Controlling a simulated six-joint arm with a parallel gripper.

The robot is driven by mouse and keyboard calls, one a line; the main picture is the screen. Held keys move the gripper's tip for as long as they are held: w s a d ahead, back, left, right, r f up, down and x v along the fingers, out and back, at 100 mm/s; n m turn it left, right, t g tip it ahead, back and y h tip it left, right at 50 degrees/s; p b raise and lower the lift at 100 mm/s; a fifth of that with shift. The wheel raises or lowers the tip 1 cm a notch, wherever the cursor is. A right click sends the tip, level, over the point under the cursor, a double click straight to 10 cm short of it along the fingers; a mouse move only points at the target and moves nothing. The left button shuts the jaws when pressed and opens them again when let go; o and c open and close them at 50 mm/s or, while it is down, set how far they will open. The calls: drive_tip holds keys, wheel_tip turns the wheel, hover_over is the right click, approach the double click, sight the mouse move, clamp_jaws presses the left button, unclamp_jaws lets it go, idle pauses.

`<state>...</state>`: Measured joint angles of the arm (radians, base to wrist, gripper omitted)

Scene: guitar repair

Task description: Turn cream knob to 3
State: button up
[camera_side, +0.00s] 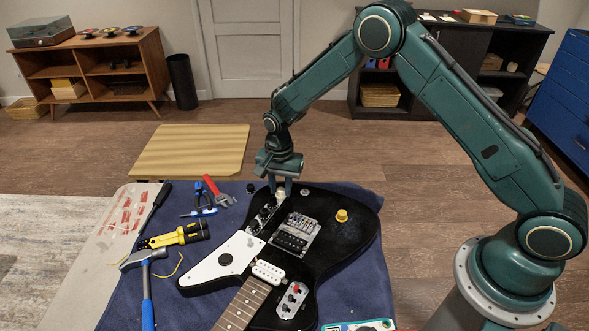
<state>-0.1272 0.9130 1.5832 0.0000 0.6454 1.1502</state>
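The black electric guitar (345,213) with a white pickguard (222,262) lies on a blue cloth on the workbench. The cream knob (281,193) is a small pale shape near the guitar's upper edge, partly covered by my fingers. My gripper (281,187) points straight down over it, one finger on each side. The fingers are apart, but whether they press on the knob is too small to tell. The knob's pointer and any number marks are not readable. A yellow knob (342,215) sits apart on the guitar body to the right.
Dark knobs on a metal plate (264,217) sit just below-left of my gripper. A metal bridge (296,233) lies further right.

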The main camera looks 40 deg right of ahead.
drive_tip(key=c, duration=0.3)
drive_tip(key=m, duration=0.5)
drive_tip(key=shift+m, duration=0.3)
drive_tip(key=o, duration=0.5)
drive_tip(key=shift+r, duration=0.15)
drive_tip(key=shift+r, duration=3.35)
